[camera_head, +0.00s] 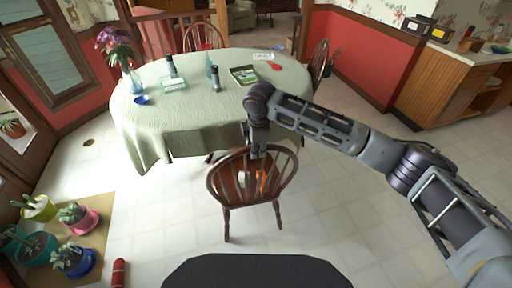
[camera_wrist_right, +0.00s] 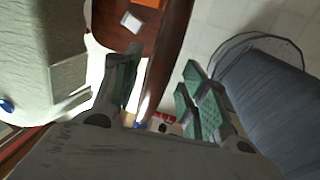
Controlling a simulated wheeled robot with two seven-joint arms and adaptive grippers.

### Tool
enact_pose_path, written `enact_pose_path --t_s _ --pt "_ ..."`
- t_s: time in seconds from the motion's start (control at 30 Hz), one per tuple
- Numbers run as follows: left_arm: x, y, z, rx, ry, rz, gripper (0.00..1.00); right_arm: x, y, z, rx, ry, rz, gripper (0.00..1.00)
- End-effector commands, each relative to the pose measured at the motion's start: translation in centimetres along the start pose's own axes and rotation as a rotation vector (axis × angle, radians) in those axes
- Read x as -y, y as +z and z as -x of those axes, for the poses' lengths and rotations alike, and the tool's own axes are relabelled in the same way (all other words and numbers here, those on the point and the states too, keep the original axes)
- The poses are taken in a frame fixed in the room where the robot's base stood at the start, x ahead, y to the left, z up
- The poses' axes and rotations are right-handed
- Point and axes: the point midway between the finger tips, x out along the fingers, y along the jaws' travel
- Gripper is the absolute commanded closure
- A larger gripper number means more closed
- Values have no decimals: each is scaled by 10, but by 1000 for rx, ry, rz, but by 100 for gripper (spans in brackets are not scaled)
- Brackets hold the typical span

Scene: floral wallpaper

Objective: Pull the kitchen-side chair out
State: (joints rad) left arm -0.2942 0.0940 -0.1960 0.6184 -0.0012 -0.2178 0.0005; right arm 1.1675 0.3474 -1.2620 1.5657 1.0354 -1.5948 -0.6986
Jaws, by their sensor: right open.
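A brown wooden chair (camera_head: 240,184) with a spindled, rounded back stands at the near side of the cloth-covered table (camera_head: 185,132). My right gripper (camera_head: 257,150) points down at the top rail of its back. In the right wrist view the gripper (camera_wrist_right: 160,65) is open, with the brown rail (camera_wrist_right: 166,52) passing between its green-padded fingers; I cannot tell whether they touch it. Another chair (camera_head: 319,62) stands at the table's right side, towards the wooden counter, and one more (camera_head: 203,37) at the far side. My left gripper is out of view.
Potted plants (camera_head: 68,256) sit on a mat at the lower left, with a red cylinder (camera_head: 119,272) nearby. The tiled floor around the near chair is clear.

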Motion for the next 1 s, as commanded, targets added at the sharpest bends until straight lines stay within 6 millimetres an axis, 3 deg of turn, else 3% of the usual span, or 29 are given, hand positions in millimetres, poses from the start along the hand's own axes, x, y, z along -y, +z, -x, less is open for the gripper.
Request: enact_pose_path --t_s 0.7,1.0 --pt "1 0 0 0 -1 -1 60 -1 0 96 0 3 1 57" --pt "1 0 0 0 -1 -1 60 0 0 111 0 0 0 57"
